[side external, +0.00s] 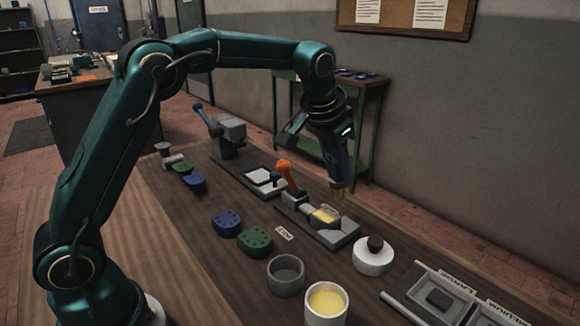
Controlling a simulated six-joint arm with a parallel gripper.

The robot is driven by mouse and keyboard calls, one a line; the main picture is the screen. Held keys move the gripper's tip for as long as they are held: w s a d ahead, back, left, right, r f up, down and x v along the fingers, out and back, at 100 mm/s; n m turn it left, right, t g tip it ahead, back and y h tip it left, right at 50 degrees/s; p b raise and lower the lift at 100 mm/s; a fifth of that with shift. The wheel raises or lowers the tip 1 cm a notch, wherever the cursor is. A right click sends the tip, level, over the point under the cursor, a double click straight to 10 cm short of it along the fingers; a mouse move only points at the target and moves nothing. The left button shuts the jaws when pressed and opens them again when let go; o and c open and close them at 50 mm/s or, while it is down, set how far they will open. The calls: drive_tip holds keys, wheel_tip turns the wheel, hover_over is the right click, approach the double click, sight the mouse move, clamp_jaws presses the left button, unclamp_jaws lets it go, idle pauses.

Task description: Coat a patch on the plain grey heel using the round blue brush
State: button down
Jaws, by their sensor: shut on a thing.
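My gripper (333,148) is above the far side of the bench, pointing down, shut on the round blue brush (340,167). The brush hangs upright with its pale bristles down, beyond and above the fixture with the orange lever. A piece with a yellow top face (325,214) sits in that grey fixture (342,237); I cannot tell for sure whether it is the plain grey heel. The brush tip appears apart from it. A pale pot of yellow paste (327,299) stands open at the front.
Blue (226,223) and green (255,241) heels lie left of the fixture. A grey cup (286,276) and a white lidded jar (373,257) stand near the pot. Trays (415,283) lie front right. An orange lever (286,171) rises beside the fixture.

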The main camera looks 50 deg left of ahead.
drive_tip(key=shift+a+r, duration=0.1)
drive_tip(key=shift+r, duration=1.4)
drive_tip(key=shift+w+f, duration=0.1)
